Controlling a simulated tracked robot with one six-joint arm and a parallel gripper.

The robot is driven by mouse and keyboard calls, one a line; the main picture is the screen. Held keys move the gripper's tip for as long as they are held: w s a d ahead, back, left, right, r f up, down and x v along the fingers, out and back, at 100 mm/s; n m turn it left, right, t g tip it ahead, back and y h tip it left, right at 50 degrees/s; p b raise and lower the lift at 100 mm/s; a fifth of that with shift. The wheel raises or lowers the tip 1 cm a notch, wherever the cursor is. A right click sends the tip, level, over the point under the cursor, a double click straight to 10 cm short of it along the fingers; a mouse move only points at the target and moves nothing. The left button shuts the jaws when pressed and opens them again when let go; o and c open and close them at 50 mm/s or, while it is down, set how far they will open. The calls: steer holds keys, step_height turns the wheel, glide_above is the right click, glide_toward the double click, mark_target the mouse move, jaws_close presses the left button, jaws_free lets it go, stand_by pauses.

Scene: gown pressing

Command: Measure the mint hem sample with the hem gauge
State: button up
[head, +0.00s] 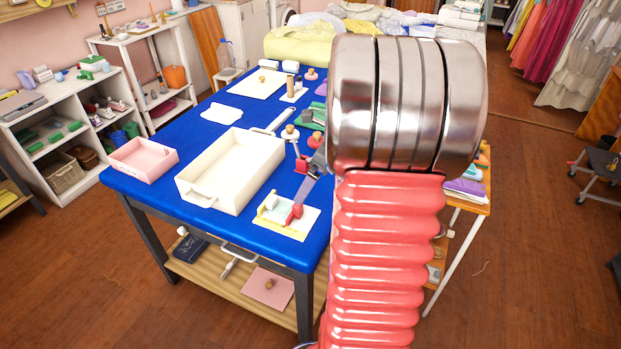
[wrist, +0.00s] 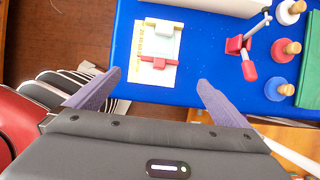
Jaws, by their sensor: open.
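A pale card with yellow ruled markings (wrist: 143,50) lies on the blue table near its front edge; it also shows in the head view (head: 290,229). It looks like the hem gauge. A cream bar (wrist: 165,25) and a red bar with a cream tab (wrist: 159,61) sit across it. A small pale mint piece (wrist: 163,46), apparently the hem sample, lies between the bars. My gripper (wrist: 159,78) is open and empty, its fingers spread beyond both sides of the card. In the head view its grey-purple finger (head: 312,185) shows beside my arm, which hides the rest.
A white tray (head: 213,196) and a pink tray (head: 142,151) stand left of the card. A red-based tool with a lever (wrist: 238,44) and knobbed discs (wrist: 277,88) stand to the right in the wrist view. Bare blue table (wrist: 215,45) lies between card and tool.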

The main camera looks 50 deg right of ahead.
mark_target(296, 206)
steer(key=shift+a+f, duration=0.1)
steer(key=shift+f, duration=0.05)
steer(key=x, duration=1.3)
steer(key=shift+f, duration=0.3)
steer(key=c, duration=1.1)
